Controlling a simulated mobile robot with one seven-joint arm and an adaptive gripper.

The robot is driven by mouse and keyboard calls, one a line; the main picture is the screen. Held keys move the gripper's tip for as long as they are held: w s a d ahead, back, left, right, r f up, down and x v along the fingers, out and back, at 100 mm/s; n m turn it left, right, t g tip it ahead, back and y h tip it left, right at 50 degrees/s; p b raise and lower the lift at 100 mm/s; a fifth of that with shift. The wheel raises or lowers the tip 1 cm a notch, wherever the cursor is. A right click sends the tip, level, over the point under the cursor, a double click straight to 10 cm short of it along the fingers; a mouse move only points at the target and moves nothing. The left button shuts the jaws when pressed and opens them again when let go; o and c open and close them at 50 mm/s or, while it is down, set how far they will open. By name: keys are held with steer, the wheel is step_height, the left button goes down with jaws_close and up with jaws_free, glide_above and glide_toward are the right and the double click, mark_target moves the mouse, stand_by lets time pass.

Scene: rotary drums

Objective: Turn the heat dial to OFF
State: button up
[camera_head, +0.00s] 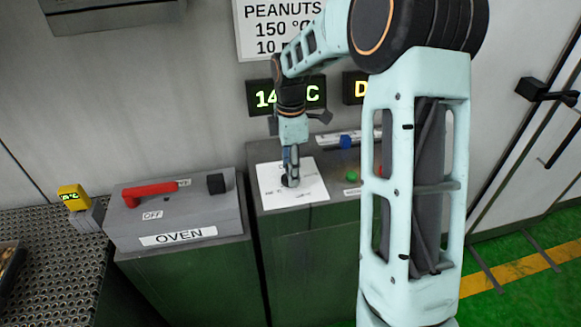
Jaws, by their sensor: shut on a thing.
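The heat dial (284,181) is a small dark knob on a white plate (309,188) on top of a green cabinet. My gripper (291,178) points down over the plate and is shut on the dial. The fingers and the wrist hide most of the dial, so its pointer cannot be read. Small print on the plate is too blurred to read, and part of it is covered by my gripper.
Left of the plate is a grey OVEN box (185,218) with a red lever (150,192). A green button (351,175) lies to the right, near my arm. A temperature display (262,99) and a PEANUTS sign (280,42) are on the wall behind.

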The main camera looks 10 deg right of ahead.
steer(key=o, duration=1.2)
steer(key=shift+c, duration=0.2)
steer(key=shift+r, duration=0.15)
step_height(320, 180, up, 12)
steer(key=shift+f, duration=0.2)
